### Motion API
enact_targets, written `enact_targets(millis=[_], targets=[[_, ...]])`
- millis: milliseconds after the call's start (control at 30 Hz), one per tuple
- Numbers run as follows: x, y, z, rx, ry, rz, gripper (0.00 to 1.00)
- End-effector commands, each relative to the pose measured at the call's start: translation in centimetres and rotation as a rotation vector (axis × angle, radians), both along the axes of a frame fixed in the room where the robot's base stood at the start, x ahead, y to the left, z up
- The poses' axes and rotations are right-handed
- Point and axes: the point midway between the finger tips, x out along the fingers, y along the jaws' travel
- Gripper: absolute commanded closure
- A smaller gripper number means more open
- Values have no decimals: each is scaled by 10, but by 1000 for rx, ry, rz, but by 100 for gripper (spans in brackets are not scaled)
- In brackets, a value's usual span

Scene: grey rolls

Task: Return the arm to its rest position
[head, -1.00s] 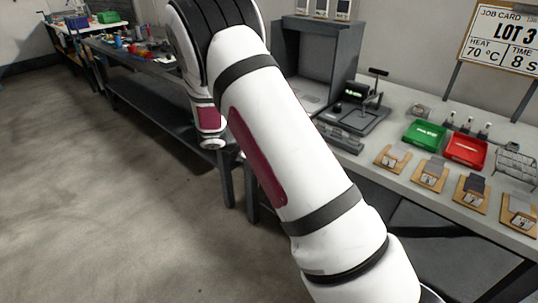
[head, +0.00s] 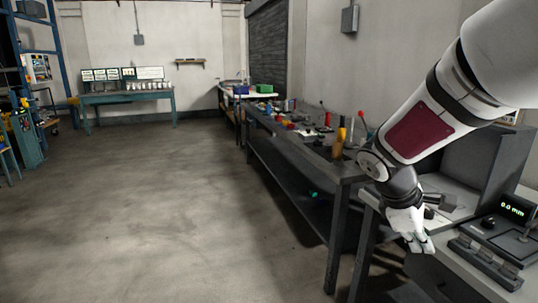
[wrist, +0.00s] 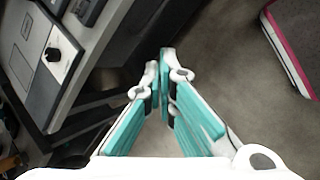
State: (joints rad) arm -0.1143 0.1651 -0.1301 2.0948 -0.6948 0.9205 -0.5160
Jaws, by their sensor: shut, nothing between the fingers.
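My gripper (head: 418,243) hangs at the end of my white arm on the right of the head view, in front of the near workbench's front edge. It points down. In the wrist view my gripper (wrist: 163,58) shows its teal-padded fingers with tips close together and nothing between them. Below the fingertips is dark space and grey floor.
A dark bench with tools (head: 285,150) runs behind. A teal bench (head: 128,98) stands far back. The concrete floor (head: 165,210) at left is clear.

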Motion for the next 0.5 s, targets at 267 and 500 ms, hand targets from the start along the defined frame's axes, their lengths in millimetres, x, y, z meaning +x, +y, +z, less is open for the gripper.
enact_targets(millis=[267,500], targets=[[-105,32,45,206,-158,-339,100],[-190,69,57,384,-247,-601,100]])
